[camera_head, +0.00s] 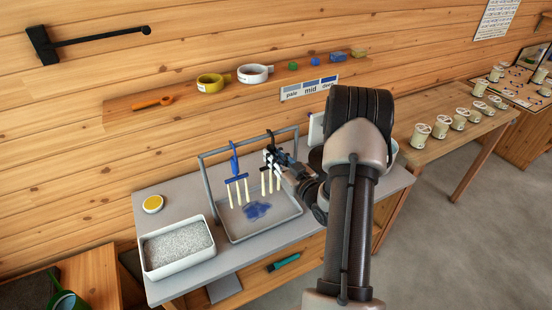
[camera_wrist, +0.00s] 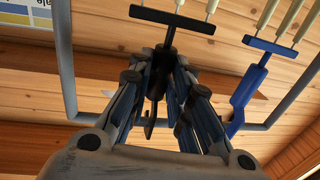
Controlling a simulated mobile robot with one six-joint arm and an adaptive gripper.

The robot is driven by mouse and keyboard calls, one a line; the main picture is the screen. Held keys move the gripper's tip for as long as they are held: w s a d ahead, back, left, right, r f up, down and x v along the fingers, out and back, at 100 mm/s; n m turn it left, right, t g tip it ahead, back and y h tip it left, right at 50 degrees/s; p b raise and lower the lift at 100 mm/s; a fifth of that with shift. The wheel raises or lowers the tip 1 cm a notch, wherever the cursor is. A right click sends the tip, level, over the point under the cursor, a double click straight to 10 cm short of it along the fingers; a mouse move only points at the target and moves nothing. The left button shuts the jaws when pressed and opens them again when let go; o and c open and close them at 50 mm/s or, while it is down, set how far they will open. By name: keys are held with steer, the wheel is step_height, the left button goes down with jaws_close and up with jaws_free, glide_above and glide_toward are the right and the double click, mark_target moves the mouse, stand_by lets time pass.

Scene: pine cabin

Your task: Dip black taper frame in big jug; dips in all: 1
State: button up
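The black taper frame (camera_wrist: 172,20) has a dark crossbar, a stem and pale tapers. In the head view its tapers (camera_head: 270,181) hang down near the rail, over the right part of the grey tray. My gripper (camera_wrist: 165,65) has its fingers close on both sides of the black stem and looks shut on it; it also shows in the head view (camera_head: 277,160). The frame's hook end is at rail height; I cannot tell whether it bears on the rail. My arm hides most of the table's right end, where vessel rims (camera_head: 316,157) peek out; I cannot tell which is the big jug.
A blue taper frame (camera_head: 236,178) hangs close on the left, also in the wrist view (camera_wrist: 262,58). The metal rail (camera_head: 203,180) stands over the tray (camera_head: 236,238), which has blue stains. A white bin of grey grains (camera_head: 178,248) stands left. A pale/mid/deep sign (camera_head: 309,88) is on the wall.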

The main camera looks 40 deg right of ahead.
jaws_close()
steer(key=shift+r+p, duration=0.7)
steer(key=shift+r, duration=0.5)
steer(key=s+a+b, duration=0.1)
steer(key=s, duration=0.5)
steer(key=shift+s+a, duration=0.35)
steer(key=shift+s, duration=0.05)
